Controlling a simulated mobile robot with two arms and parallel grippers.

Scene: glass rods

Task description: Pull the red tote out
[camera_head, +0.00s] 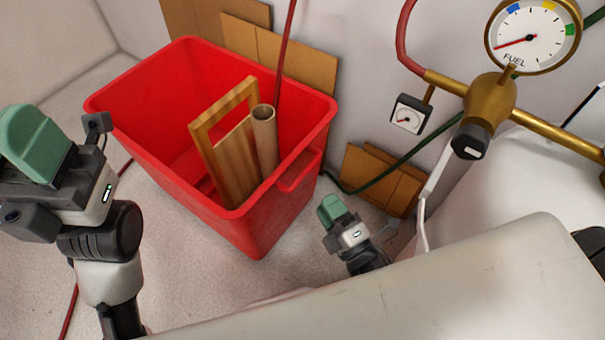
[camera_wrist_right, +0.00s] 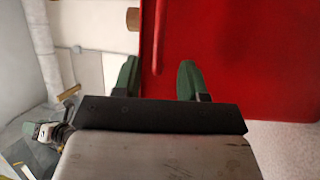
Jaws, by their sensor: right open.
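The red tote (camera_head: 170,175) stands on the floor against the back wall, left of centre in the head view. A handle (camera_head: 298,172) sticks out from its right side. It holds a wooden frame (camera_head: 222,105) and a cardboard tube (camera_head: 264,140). My right gripper (camera_head: 330,209) is right of the tote, below the handle in the picture. In the right wrist view its green fingers (camera_wrist_right: 158,80) are apart and empty, with the tote's wall (camera_wrist_right: 240,60) and handle (camera_wrist_right: 157,40) ahead of them. My left gripper (camera_head: 32,143) is left of the tote; its finger gap is hidden.
Cardboard sheets (camera_head: 285,60) lean on the wall behind the tote, and more (camera_head: 378,180) lean to its right. A brass pipe with a fuel gauge (camera_head: 532,38) and a green hose (camera_head: 400,160) are at right. The floor (camera_head: 190,270) in front of the tote is clear.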

